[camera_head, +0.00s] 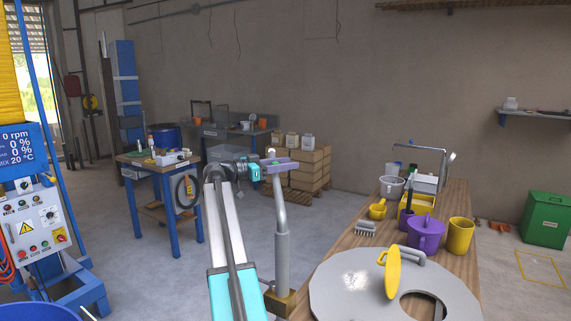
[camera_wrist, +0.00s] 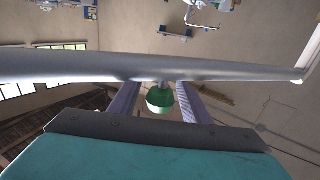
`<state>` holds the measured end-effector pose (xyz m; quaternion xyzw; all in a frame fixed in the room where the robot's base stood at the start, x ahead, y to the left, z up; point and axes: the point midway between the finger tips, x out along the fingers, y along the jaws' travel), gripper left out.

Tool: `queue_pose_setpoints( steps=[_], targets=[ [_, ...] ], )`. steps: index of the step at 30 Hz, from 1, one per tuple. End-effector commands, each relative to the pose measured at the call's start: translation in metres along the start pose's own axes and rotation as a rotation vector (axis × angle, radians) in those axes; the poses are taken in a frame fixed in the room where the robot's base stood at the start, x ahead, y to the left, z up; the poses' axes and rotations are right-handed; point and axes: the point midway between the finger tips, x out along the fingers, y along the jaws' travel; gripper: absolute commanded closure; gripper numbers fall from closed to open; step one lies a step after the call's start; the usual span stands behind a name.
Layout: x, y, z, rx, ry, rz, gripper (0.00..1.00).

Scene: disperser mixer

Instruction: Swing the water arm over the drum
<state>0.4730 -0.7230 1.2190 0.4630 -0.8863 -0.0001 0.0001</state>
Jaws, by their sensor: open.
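The water arm (camera_head: 282,235) shows in the head view as a grey upright pipe in front of me, curving at its top near my gripper (camera_head: 279,164). In the wrist view a long grey pipe (camera_wrist: 80,67) crosses the whole picture, with a green knob (camera_wrist: 160,105) hanging under it. My gripper (camera_wrist: 158,92) is open, with one finger on each side of the knob; I cannot tell whether they touch it. The drum (camera_head: 38,313) is blue and only its rim shows at the bottom left, beside the mixer's control panel (camera_head: 35,227).
A wooden bench (camera_head: 335,243) at the right holds a round grey lid (camera_head: 345,292), a purple jug (camera_head: 423,233) and yellow cups. A blue-legged table (camera_head: 171,225) and stacked boxes (camera_head: 307,165) stand behind. Open floor lies between the panel and my arm.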

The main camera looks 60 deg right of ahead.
Motion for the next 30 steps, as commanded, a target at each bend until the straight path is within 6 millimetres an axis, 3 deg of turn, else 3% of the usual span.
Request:
queue_pose_setpoints(
  steps=[8,15,30],
  targets=[
    [0.0,0.0,0.0,0.0,0.0,0.0,0.58],
    [0.0,0.0,0.0,0.0,0.0,0.0,0.99],
    [-0.01,-0.006,0.002,0.002,0.0,-0.043,1.0]
  ],
)
